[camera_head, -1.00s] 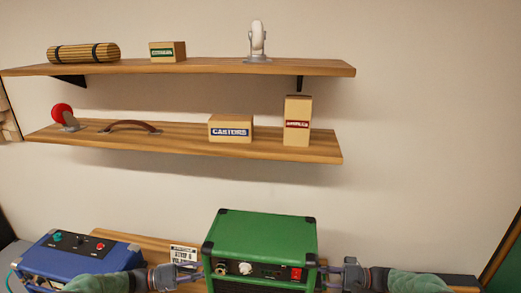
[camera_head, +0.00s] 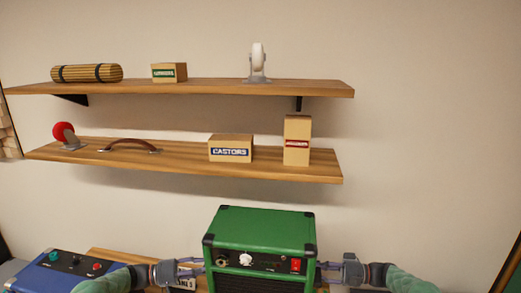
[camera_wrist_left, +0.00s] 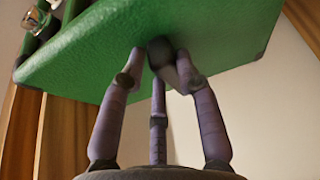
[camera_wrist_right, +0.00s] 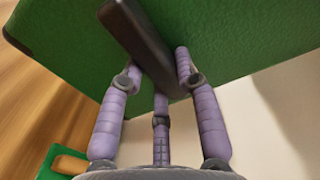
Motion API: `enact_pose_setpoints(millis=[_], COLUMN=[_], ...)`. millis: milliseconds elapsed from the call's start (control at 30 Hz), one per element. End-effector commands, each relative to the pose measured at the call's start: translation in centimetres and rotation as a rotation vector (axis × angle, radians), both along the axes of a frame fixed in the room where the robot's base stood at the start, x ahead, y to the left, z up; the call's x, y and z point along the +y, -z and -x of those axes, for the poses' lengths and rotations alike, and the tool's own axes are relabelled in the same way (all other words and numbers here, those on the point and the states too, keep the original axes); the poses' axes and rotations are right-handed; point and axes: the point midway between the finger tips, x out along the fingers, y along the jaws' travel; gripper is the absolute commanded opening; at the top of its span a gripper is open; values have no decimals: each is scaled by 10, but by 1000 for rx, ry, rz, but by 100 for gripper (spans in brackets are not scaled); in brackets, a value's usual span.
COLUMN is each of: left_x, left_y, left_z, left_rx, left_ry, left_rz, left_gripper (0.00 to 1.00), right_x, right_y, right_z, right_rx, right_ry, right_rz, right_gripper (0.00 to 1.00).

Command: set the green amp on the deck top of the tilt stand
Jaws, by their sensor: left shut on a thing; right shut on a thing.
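The green amp (camera_head: 262,232) is upright at the lower middle of the head view, its knobs and red switch facing me. My left gripper (camera_head: 200,268) is at its left side and my right gripper (camera_head: 322,270) at its right side. The left wrist view shows the left fingers (camera_wrist_left: 162,60) shut on a dark part at the amp's green side. The right wrist view shows the right fingers (camera_wrist_right: 158,70) shut on a dark bar handle (camera_wrist_right: 140,35) on the other side. I cannot make out the tilt stand, and the amp's underside is out of view.
A blue amp (camera_head: 65,275) stands at the lower left, close to my left arm. Two wall shelves, an upper (camera_head: 210,88) and a lower (camera_head: 190,165), hold boxes, castors and other items above.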

Motion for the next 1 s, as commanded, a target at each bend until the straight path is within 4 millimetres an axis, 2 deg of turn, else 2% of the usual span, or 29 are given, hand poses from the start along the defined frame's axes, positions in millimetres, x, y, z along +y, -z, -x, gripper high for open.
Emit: enact_pose_setpoints(millis=[33, 367, 1000], left_x=[3, 3, 3], left_y=[-7, -10, -10], left_z=[-3, 0, 39], left_rx=[-11, -10, -9], left_ry=[-5, -5, -5], left_rz=[1, 2, 1], left_gripper=[0, 0, 0], right_x=[-3, -3, -3], right_y=[-7, -9, -11], right_z=[-3, 0, 39], right_rx=[-11, -9, -10], right_ry=[5, 4, 6], right_rz=[-1, -2, -1], right_gripper=[0, 0, 0])
